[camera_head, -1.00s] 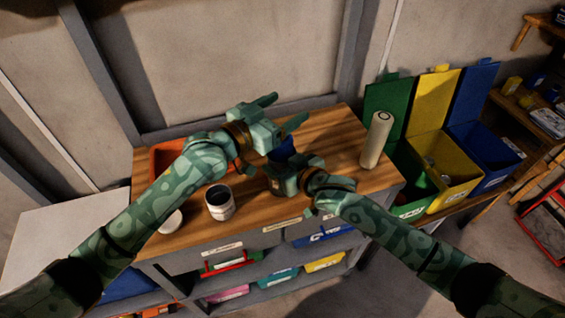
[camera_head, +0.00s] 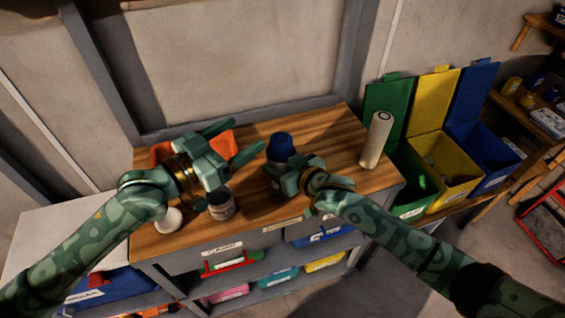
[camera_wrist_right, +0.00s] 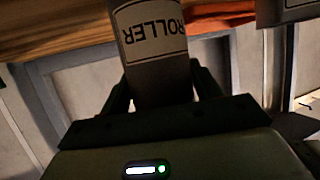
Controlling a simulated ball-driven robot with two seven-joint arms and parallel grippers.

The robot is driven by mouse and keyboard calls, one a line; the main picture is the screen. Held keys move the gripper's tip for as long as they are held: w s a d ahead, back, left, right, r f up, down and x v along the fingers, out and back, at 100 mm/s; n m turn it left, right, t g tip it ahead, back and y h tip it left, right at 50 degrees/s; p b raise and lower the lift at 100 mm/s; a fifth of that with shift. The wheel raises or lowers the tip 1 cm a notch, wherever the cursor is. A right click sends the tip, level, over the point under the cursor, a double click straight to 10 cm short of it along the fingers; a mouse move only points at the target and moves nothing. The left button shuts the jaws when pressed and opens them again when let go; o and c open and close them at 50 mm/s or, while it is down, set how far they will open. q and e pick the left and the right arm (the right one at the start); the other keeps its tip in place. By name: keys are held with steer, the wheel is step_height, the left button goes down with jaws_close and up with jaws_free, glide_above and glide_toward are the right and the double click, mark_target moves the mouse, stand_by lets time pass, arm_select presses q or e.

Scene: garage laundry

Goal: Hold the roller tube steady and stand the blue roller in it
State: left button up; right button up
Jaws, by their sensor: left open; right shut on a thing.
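The blue roller (camera_head: 281,147) stands upright just behind my right gripper; its blue top shows and its lower part is hidden. It appears to stand in the roller tube, though the tube's rim is not clear. The grey roller tube, marked ROLLER (camera_wrist_right: 153,40), is between the fingers of my right gripper (camera_wrist_right: 160,85) in the right wrist view. In the head view my right gripper (camera_head: 280,178) is shut on it over the bench. My left gripper (camera_head: 233,141) is open and empty, left of the blue roller and apart from it.
The wooden bench (camera_head: 335,150) carries an orange tray (camera_head: 165,152), a grey jar (camera_head: 222,207) below my left gripper, a white round item (camera_head: 169,220) and a tall cream cylinder (camera_head: 376,140). Green, yellow and blue bins (camera_head: 455,165) stand at the right.

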steer(key=o, duration=1.1)
steer(key=shift+c, duration=0.2)
